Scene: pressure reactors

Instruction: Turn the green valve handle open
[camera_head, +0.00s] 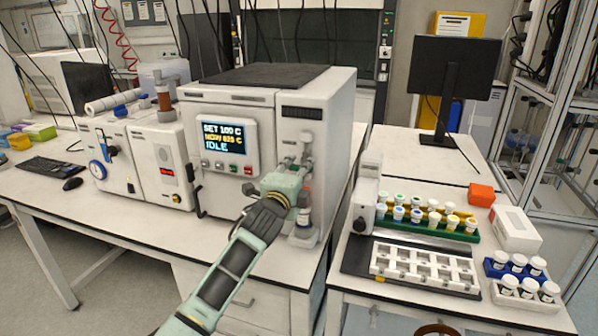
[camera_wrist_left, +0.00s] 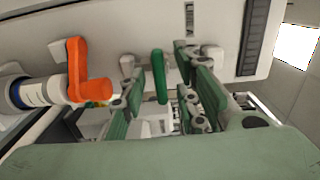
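The green valve handle (camera_wrist_left: 159,76) shows in the left wrist view as an upright bar on the white front of the machine. My left gripper (camera_wrist_left: 160,90) is open around it, one finger on each side, with visible gaps between the handle and the fingers. In the head view my left gripper (camera_head: 285,184) is at the lower right front of the white reactor unit (camera_head: 222,108), and it hides the green handle there. My right gripper is not in view.
An orange L-shaped handle (camera_wrist_left: 88,75) sits just left of my left gripper in the wrist view. A vial rack (camera_head: 425,228) and a white tray (camera_head: 425,268) stand on the right bench. The reactor screen (camera_head: 223,135) reads IDLE.

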